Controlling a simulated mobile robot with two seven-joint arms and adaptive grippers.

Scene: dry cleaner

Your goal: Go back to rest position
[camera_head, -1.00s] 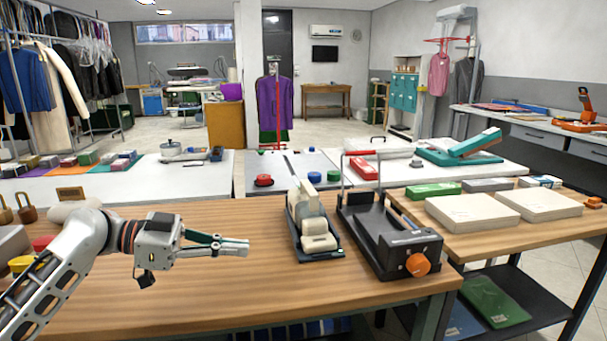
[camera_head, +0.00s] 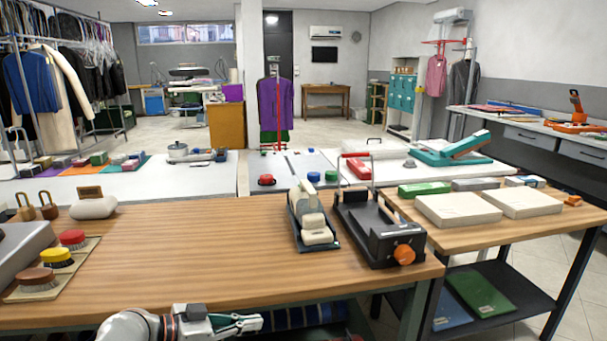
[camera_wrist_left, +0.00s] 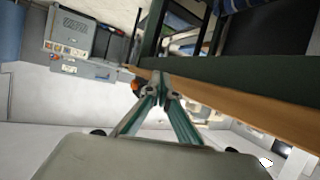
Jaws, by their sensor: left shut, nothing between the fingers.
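My left gripper (camera_head: 238,325) is low at the bottom of the head view, in front of the near edge of the wooden table (camera_head: 200,240). Its fingers point right and are closed together with nothing between them. In the left wrist view the teal-sided fingers (camera_wrist_left: 163,85) meet at the tips, close to the table's dark front edge (camera_wrist_left: 240,80). I cannot tell from this view whether they touch it. My right gripper is not in view.
On the table stand a black device with an orange knob (camera_head: 385,228), a dark tray with pale blocks (camera_head: 314,225), and several brushes (camera_head: 57,257) at left. A side table (camera_head: 470,235) holds two white stacks. The table's middle is clear.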

